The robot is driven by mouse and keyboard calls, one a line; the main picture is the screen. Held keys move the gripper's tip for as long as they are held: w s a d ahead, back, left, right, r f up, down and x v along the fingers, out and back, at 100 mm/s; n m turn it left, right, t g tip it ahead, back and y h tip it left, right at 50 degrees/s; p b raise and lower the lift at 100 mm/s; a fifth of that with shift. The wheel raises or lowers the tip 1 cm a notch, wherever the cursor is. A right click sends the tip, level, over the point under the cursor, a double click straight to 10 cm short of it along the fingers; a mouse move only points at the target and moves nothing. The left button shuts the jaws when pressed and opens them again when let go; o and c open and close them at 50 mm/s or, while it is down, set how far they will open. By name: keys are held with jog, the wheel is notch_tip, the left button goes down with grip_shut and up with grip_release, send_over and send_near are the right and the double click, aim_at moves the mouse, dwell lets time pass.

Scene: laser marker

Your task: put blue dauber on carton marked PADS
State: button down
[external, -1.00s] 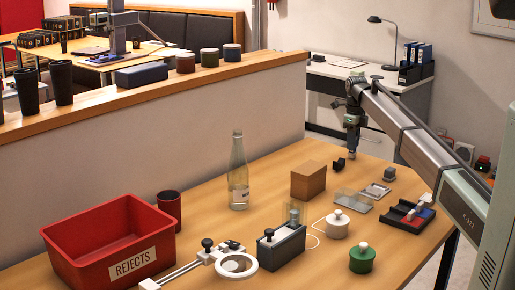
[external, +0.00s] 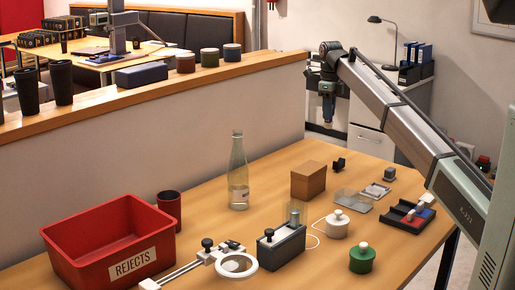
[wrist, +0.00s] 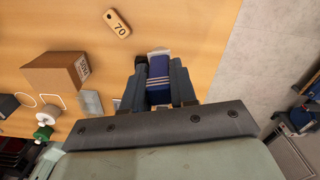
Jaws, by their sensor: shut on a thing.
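My gripper (external: 327,98) is raised above the far part of the workbench. In the wrist view my gripper (wrist: 158,92) is shut on the blue dauber (wrist: 159,72), a dark blue body with a pale end between the two fingers.
A clear bottle (external: 238,175) stands left of the carton. A red REJECTS bin (external: 115,245), a grey device (external: 281,247), a white pot (external: 337,224) and a green pot (external: 362,258) stand nearer. A tag marked 70 (wrist: 118,23) lies on the bench. A low partition (external: 190,125) borders it.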

jog(key=s+a+r+n, duration=0.1)
jog(key=s+a+r, duration=0.3)
jog(key=s+a, duration=0.4)
send_over(309, 167)
jog(key=shift+n, duration=0.4)
jog(key=shift+s+f, duration=0.15)
jog(key=shift+f, duration=3.8)
jog(key=shift+f, duration=0.15)
jog(key=c, duration=0.9)
grip_release()
notch_tip(309, 167, up, 12)
jog(key=shift+r, duration=0.2)
